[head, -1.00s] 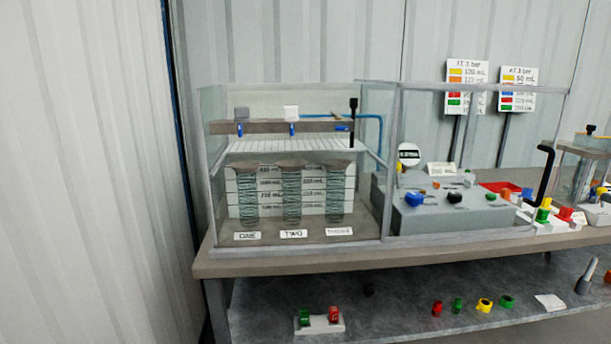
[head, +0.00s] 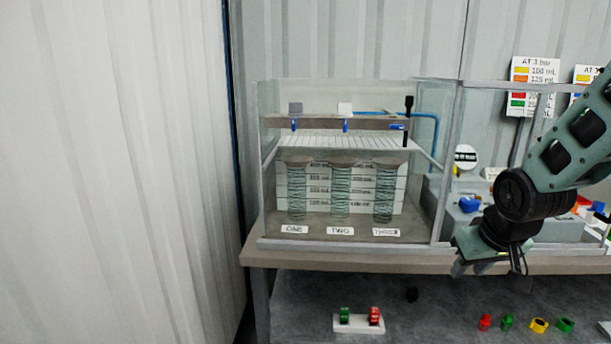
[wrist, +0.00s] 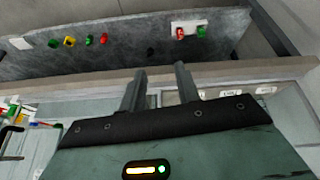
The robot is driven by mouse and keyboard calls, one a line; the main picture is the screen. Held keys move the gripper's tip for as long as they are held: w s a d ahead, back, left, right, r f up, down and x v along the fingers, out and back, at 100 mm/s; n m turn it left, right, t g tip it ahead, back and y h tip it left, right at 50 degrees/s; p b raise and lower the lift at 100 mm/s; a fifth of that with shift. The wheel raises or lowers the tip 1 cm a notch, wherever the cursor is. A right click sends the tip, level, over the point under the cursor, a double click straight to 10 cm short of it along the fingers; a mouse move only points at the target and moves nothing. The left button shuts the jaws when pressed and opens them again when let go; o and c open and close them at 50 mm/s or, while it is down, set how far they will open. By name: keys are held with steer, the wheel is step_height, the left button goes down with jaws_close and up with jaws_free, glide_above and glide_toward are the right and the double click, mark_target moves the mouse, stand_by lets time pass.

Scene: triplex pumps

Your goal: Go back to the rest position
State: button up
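My gripper (head: 487,268) is at the right of the head view, at the end of my green and black arm. It hangs in front of the bench (head: 340,258), near its front edge. In the wrist view my gripper (wrist: 160,72) has its two dark fingers apart, with nothing between them. The bench's front edge (wrist: 90,90) shows behind the fingers there. Part of the gripper is hard to make out in the head view.
A clear case (head: 262,190) with three coiled columns stands on the bench. The lower shelf (head: 440,310) holds a white block (head: 358,324) with green and red pieces, and several loose coloured parts. A corrugated wall (head: 120,170) is at the left.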

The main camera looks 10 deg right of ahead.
steer(key=s+a+r+n+g+p, duration=0.1)
steer(key=s+a+n, duration=0.3)
steer(key=s+a, duration=0.5)
steer(key=s+a+r+n+g+y+p, duration=0.1)
steer(key=s+a+r+n+g+p, duration=0.1)
steer(key=s+a, duration=0.8)
steer(key=a+r+n+g, duration=0.1)
steer(key=a+n+g, duration=0.1)
steer(key=a, duration=0.3)
steer(key=shift+s+n+y, duration=0.2)
steer(key=shift+n+y, duration=0.1)
